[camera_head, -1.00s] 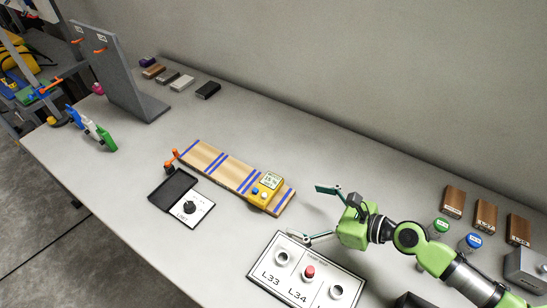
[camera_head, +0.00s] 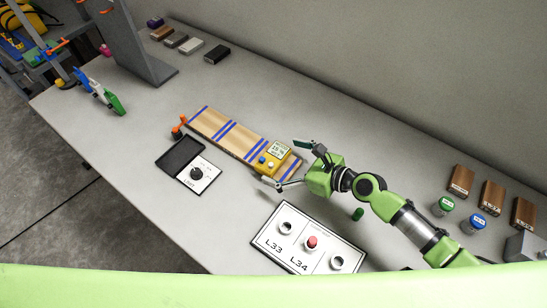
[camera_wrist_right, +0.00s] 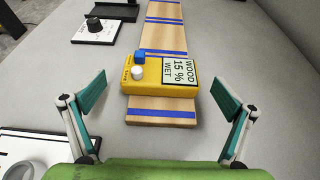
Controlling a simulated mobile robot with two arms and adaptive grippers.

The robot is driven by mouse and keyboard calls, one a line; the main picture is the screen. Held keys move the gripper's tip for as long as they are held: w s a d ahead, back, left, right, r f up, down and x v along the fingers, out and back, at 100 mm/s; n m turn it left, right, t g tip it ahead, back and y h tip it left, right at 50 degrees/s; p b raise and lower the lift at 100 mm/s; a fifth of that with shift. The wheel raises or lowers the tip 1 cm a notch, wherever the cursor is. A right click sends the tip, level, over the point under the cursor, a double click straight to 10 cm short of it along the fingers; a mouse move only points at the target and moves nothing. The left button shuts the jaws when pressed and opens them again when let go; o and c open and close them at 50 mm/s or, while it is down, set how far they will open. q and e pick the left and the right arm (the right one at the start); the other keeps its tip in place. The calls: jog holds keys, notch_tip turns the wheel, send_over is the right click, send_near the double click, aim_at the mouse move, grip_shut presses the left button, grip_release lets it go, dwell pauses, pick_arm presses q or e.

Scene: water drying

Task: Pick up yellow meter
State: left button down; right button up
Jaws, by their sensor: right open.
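The yellow meter (camera_head: 273,159) lies on the right end of a wooden plank with blue stripes (camera_head: 225,130). In the right wrist view the yellow meter (camera_wrist_right: 160,77) shows a blue and a white knob and a screen reading "WOOD 15 % WET". My right gripper (camera_head: 286,163) is open and empty at the plank's right end, its fingers apart on either side. In the right wrist view its teal fingertips (camera_wrist_right: 163,98) are spread wide, with the meter between and beyond them. My left gripper does not show.
A white panel (camera_head: 268,240) with round sockets and a red button lies in front of my right gripper. A dial box (camera_head: 197,174) sits left of the plank. Jars and wooden blocks (camera_head: 461,181) stand at the right. Dark blocks (camera_head: 217,54) lie at the back.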

aim_at(274, 156)
jog(key=x, duration=0.3)
jog(key=shift+w+a+f, duration=0.1)
jog(key=shift+w+a, duration=0.2)
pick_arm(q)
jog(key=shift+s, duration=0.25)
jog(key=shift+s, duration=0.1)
pick_arm(e)
jog(key=c, duration=1.4)
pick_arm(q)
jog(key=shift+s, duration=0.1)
